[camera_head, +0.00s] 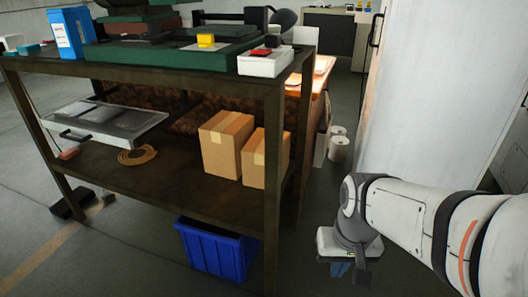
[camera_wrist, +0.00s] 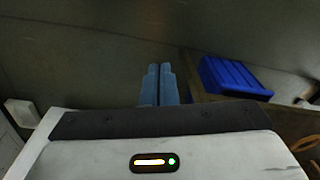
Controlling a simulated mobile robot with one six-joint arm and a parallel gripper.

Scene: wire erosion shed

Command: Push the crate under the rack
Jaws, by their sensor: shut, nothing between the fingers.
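The blue crate (camera_head: 215,252) stands on the floor at the lower shelf's front edge, near the rack's right front leg. Its upper part meets the shelf edge in the head view, and I cannot tell how far under it reaches. The crate also shows in the wrist view (camera_wrist: 236,78), to the right of my fingers. The rack (camera_head: 150,200) is a dark metal frame with two levels. My gripper (camera_head: 340,269) is low, right of the rack and apart from the crate. Its blue fingers (camera_wrist: 159,86) are together and empty.
A black object (camera_head: 73,204) lies by the left leg. White cylinders (camera_head: 339,150) stand behind my gripper. The floor left of the crate is mostly clear.

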